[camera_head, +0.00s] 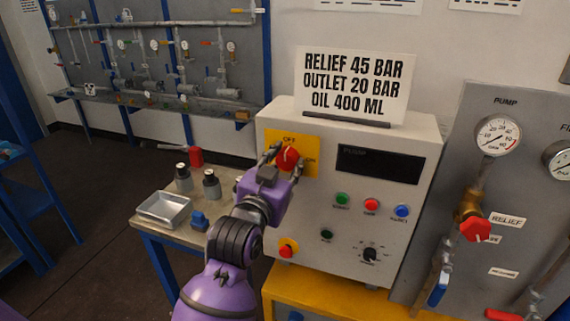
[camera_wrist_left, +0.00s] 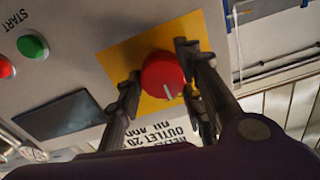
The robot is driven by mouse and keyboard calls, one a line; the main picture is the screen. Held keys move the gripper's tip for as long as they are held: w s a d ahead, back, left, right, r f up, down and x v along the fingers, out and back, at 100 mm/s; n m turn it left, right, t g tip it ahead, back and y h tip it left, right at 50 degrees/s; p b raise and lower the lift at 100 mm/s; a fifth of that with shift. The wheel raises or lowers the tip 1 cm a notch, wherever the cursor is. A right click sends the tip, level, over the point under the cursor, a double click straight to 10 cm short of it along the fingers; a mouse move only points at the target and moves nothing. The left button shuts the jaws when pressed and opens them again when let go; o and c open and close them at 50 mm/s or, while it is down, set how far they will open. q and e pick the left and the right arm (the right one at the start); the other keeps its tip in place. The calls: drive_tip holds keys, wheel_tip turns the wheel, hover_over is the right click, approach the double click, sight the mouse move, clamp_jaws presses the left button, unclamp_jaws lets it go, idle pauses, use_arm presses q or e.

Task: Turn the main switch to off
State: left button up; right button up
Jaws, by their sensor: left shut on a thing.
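The main switch is a red round knob (camera_head: 287,158) on a yellow plate (camera_head: 308,142) at the upper left of the grey control box. OFF is printed above the knob and ON to its right. My right gripper is not in view.
A small table at left holds a metal tray (camera_head: 163,208) and dark bottles. Gauges and a red-handled valve (camera_head: 475,230) stand at right.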

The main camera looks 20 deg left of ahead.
use_arm(q)
drive_tip(key=shift+d+f, duration=0.2)
drive_tip(key=shift+f, duration=0.1)
drive_tip(key=o, duration=1.1)
drive_tip(key=shift+c, duration=0.2)
drive_tip(key=shift+r, duration=0.15)
drive_tip(key=s, duration=0.7)
drive_tip(key=shift+s, duration=0.2)
